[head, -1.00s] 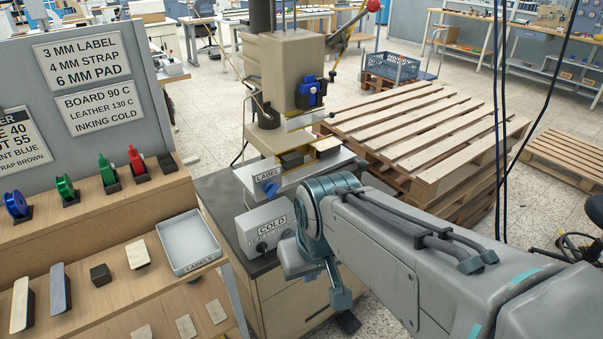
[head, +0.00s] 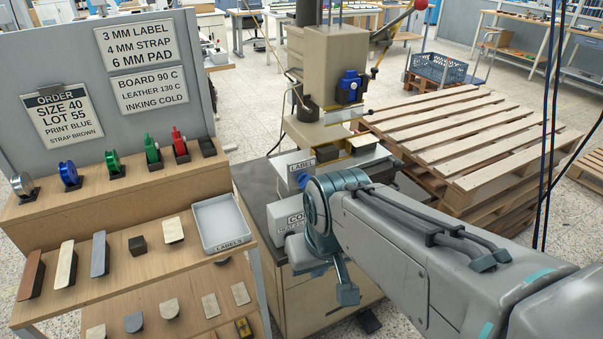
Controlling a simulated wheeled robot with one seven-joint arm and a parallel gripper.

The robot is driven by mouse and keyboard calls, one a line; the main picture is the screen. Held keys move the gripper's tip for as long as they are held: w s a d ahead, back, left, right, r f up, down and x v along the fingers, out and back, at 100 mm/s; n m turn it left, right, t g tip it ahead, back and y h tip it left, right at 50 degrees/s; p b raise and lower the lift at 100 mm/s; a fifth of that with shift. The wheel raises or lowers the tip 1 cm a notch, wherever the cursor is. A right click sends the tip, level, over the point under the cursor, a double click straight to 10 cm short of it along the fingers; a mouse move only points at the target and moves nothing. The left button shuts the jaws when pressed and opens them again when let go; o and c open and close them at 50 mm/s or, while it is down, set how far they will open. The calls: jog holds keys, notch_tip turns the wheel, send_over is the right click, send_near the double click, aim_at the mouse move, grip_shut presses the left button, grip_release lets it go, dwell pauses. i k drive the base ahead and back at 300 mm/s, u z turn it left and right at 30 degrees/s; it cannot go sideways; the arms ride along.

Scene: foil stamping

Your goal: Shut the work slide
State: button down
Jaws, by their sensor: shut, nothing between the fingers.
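The beige foil press (head: 331,65) stands on a dark-topped cabinet at the centre. Its work slide is the pale plate with a LABEL plate (head: 301,164) on its front, below the press head. A blue knob (head: 301,179) sits under that sign, partly covered by my arm. The slide's top shows a dark block and a yellow edge. My arm's wrist joint covers the slide's lower right part, so I cannot tell how far out it stands. My gripper is hidden behind my own arm, and I cannot see contact with the slide.
A grey box marked COLD (head: 281,218) is partly behind my wrist. Left is a wooden shelf with foil rolls, sample pieces and a LABELS tray (head: 221,246). An order sign (head: 62,115) hangs on the grey panel. Wooden pallets (head: 480,140) stand right of the press.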

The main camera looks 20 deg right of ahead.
aim_at(383, 172)
jog(key=k, duration=0.7)
jog(key=z, duration=0.85)
jog(key=i, duration=0.5)
